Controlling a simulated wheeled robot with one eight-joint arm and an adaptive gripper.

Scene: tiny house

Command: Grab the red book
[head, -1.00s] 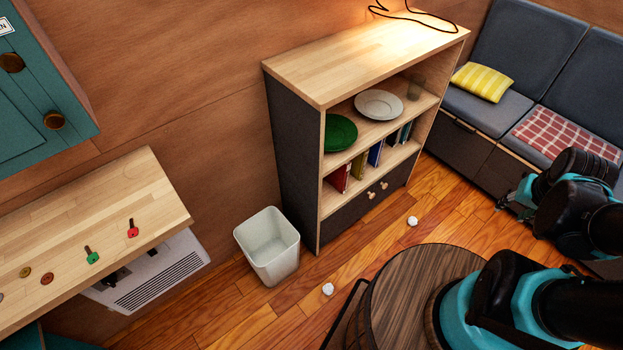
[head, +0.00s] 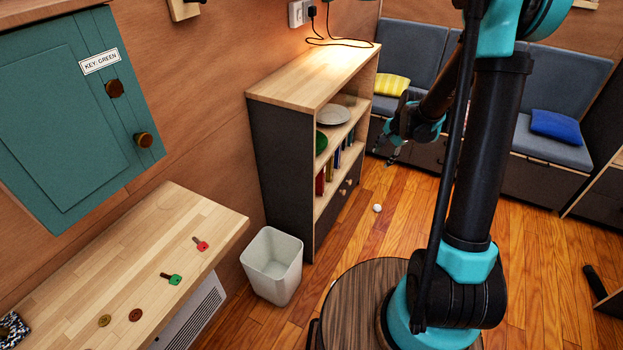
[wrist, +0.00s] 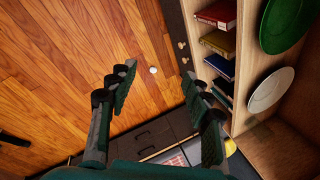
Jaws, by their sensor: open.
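The red book (head: 320,183) stands upright at the near end of a row of books on the lower shelf of the wooden bookcase. It also shows in the wrist view (wrist: 217,14) at the top, with its spine facing out. My gripper (head: 390,152) is in front of the bookcase, toward its far end, apart from the books. In the wrist view its two fingers (wrist: 160,85) are spread wide with nothing between them. The red book lies beyond the right fingertip, higher in that picture.
A yellow book (wrist: 218,43) and a blue book (wrist: 219,66) stand beside the red one. Plates (wrist: 271,90) lie on the shelf above. A white bin (head: 272,262) stands by the bookcase's near side. A small white object (head: 377,208) lies on otherwise open floor.

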